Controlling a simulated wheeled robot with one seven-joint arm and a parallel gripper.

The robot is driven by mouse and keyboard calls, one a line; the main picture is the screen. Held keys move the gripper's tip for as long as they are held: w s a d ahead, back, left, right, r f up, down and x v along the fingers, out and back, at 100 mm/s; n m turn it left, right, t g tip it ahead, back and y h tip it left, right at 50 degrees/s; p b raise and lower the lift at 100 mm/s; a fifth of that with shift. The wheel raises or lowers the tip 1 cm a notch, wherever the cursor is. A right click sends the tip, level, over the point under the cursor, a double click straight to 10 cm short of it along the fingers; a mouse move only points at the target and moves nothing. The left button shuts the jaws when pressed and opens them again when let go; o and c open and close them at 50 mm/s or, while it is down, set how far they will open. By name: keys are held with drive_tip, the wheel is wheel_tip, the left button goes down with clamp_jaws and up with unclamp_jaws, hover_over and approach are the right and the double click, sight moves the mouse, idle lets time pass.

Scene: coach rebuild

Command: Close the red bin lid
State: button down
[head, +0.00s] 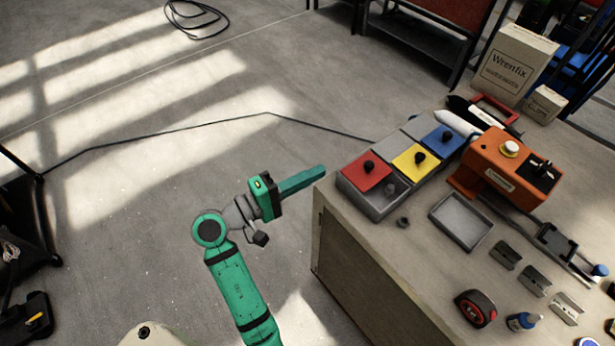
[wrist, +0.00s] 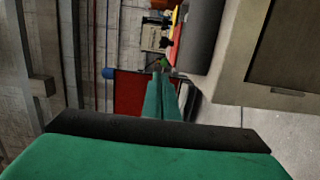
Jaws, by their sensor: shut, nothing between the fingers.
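The red lid (head: 366,174), with a black knob, lies on the grey bin block (head: 374,207) at the near left end of a row of bins on the bench. A grey part with a small round grey piece shows beside the lid's front right edge. I cannot tell how much of the bin is open. My gripper (head: 323,170) is shut and empty, left of the red bin and apart from it, pointing right past the bench corner. Its closed teal fingers (wrist: 162,78) show in the wrist view, with the bin's grey side (wrist: 205,35) to their upper right.
The yellow lid (head: 415,163) and blue lid (head: 442,138) sit beyond the red one. A grey tray (head: 461,222) and an orange device (head: 506,170) stand to the right. The bench side (head: 365,270) lies right of my arm.

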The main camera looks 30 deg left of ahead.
sight(348, 175)
drive_tip(key=x, duration=0.5)
drive_tip(key=shift+w+d, duration=0.15)
drive_tip(key=shift+d, duration=0.05)
drive_tip(key=d, duration=0.1)
drive_tip(key=w+d, duration=0.1)
drive_tip(key=shift+d, duration=0.3)
drive_tip(key=shift+w+d, duration=0.2)
drive_tip(key=shift+d, duration=0.4)
